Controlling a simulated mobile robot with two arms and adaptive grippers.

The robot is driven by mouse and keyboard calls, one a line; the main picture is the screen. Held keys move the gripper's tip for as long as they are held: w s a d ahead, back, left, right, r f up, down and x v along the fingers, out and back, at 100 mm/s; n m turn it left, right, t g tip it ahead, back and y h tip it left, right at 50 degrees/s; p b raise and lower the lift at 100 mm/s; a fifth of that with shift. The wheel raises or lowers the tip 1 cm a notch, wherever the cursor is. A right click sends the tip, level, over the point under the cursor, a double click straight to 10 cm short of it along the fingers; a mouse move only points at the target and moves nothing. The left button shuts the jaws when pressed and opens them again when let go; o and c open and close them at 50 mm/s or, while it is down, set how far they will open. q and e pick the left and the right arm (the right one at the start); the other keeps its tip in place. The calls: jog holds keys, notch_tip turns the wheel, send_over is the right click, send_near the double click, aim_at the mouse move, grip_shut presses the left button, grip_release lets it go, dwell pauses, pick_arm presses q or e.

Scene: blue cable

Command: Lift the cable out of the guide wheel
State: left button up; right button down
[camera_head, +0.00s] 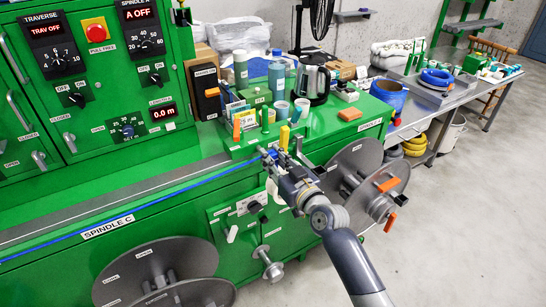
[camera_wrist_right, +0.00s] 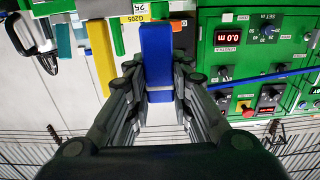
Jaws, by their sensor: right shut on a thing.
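The blue cable (camera_head: 190,187) runs taut along the front of the green machine to the fingers of my right gripper (camera_head: 270,156). It also shows in the wrist view (camera_wrist_right: 262,77), passing behind the right finger. In the wrist view the fingers of my right gripper (camera_wrist_right: 157,88) stand on either side of a blue piece (camera_wrist_right: 157,45); whether this piece is part of the cable I cannot tell. The gripper is shut on the cable at the machine's right part. The guide wheel cannot be made out; the gripper covers that area. My left gripper is out of view.
A yellow block (camera_head: 284,137) and an orange block (camera_head: 237,130) stand close to the gripper. Bottles, cups and a kettle (camera_head: 312,84) stand behind. Grey reels (camera_head: 368,175) hang at the front right. Open floor lies to the right.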

jog(key=s+p, duration=0.2)
jog(key=s, duration=0.4)
jog(key=shift+d+f, duration=0.4)
jog(key=shift+f, duration=0.05)
dwell(0.5)
